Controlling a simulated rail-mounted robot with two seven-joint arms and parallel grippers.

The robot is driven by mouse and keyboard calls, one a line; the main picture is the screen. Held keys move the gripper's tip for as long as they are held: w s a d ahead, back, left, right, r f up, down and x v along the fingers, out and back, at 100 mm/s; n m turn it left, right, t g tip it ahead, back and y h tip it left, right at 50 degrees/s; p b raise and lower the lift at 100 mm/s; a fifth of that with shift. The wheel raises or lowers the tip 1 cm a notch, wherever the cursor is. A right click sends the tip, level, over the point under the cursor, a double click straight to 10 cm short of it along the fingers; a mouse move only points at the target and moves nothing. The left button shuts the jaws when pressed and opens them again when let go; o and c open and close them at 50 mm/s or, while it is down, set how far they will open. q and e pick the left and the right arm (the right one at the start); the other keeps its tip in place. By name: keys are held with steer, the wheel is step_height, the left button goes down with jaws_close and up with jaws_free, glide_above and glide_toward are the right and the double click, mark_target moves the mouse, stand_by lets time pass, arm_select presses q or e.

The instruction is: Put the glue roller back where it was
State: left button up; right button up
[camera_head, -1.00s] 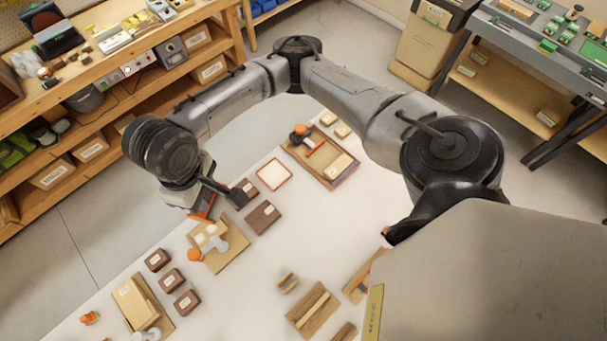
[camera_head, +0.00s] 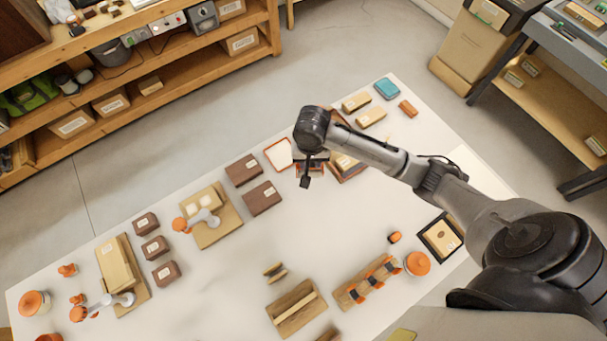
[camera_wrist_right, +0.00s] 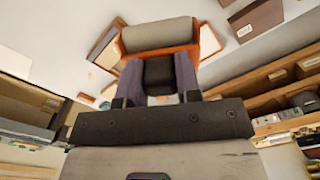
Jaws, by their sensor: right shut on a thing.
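The glue roller shows in the right wrist view as a wide grey cylinder (camera_wrist_right: 160,34) in an orange frame. My right gripper (camera_wrist_right: 158,95) is shut on it, and the roller extends beyond the fingertips. In the head view my right gripper (camera_head: 309,165) hangs over the far part of the white table, between the red-edged white square (camera_head: 277,154) and the wooden tray (camera_head: 350,176). Orange parts of the roller show beneath the wrist there. The arm hides much of the tray. I cannot tell whether the roller touches anything below. My left gripper is not in view.
Two brown boxes (camera_head: 262,198) lie just left of my right gripper. A wooden board with a white and orange tool (camera_head: 203,216) is further left. Pale wooden blocks (camera_head: 370,118) lie beyond the tray. The table centre is clear.

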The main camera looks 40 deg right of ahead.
steer(key=s+d+f+m+b, duration=0.25)
steer(key=s+d+f, duration=0.3)
steer(key=f, duration=0.45)
steer(key=shift+w+a+f+b, duration=0.35)
steer(key=shift+w+a+f, duration=0.25)
steer(key=shift+w+f, duration=1.2)
steer(key=shift+w+a+f+b, duration=0.3)
steer(key=shift+w+a+f, duration=0.3)
steer(key=shift+w+f, duration=1.15)
steer(key=shift+w+a+f+b, duration=0.35)
steer(key=shift+w+a+f, duration=0.25)
steer(key=shift+w+f, duration=1.2)
steer(key=shift+s+f, duration=0.1)
steer(key=shift+f, duration=0.35)
steer(key=shift+f, duration=0.2)
steer(key=o, duration=0.8)
steer(key=shift+o, duration=0.2)
